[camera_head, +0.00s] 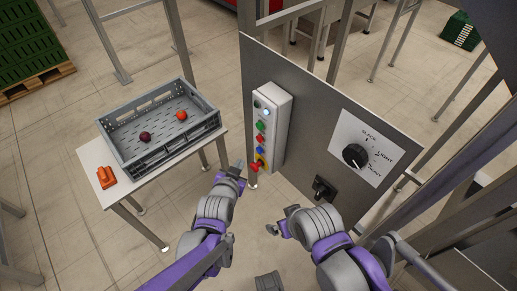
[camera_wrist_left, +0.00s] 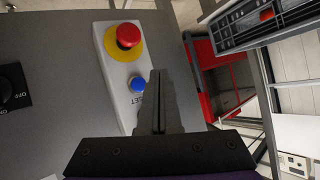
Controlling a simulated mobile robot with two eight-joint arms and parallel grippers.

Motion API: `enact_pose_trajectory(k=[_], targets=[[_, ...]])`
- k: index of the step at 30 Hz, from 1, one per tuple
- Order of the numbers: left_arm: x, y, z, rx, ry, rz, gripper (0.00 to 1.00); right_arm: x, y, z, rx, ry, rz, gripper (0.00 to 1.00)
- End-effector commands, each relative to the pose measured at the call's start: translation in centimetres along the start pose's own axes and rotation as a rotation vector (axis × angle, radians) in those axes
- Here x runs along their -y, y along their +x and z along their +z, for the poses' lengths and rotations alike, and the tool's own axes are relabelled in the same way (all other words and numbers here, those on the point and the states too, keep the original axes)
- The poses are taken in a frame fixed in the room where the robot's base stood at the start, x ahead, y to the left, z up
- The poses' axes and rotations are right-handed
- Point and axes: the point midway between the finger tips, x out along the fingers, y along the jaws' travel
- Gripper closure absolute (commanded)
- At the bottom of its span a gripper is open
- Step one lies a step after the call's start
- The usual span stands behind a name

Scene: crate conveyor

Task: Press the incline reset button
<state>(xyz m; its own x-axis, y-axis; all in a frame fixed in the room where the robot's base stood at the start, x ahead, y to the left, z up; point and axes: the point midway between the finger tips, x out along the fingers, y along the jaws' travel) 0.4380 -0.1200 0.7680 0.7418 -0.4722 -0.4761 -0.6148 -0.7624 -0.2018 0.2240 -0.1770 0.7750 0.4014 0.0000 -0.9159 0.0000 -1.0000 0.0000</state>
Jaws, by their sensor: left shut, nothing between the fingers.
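The blue button, with lettering ending in "SET" beside it, shows in the left wrist view (camera_wrist_left: 137,84) on a pale control box. In the head view the same box (camera_head: 276,125) is on a grey panel, with the blue button (camera_head: 261,151) low on it. A red mushroom button on a yellow disc (camera_wrist_left: 128,35) sits beside the blue one. My left gripper (camera_head: 239,166) is shut and empty. Its fingertips (camera_wrist_left: 158,75) appear just to the right of the blue button in the wrist view; I cannot tell contact. My right gripper (camera_head: 275,226) is below the panel; its finger opening is unclear.
A grey crate (camera_head: 123,155) holding two small round items stands on a table (camera_head: 90,155) at left, beside an orange object (camera_head: 106,177). The panel (camera_head: 320,110) also carries a rotary dial (camera_head: 355,156) and a black switch (camera_head: 323,188).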

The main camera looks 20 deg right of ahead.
Motion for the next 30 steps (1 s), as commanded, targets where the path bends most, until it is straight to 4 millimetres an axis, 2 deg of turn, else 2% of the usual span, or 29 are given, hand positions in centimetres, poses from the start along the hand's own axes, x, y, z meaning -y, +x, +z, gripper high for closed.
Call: enact_pose_trajectory(k=[3, 10, 30], targets=[[-0.9, 1.1, -1.1, -0.002, 0.003, 0.001, 1.00, 0.0, -0.8, -0.4, -0.003, 0.000, 0.000, 0.00], [-1.9, 2.6, -1.9, 0.000, 0.001, 0.001, 1.00, 0.0, -1.3, -0.6, -0.005, 0.000, 0.000, 0.00], [-2.1, 2.9, -2.1, 0.000, 0.000, -0.001, 1.00, 0.0, -1.3, -0.6, -0.005, 0.000, 0.000, 0.00]])
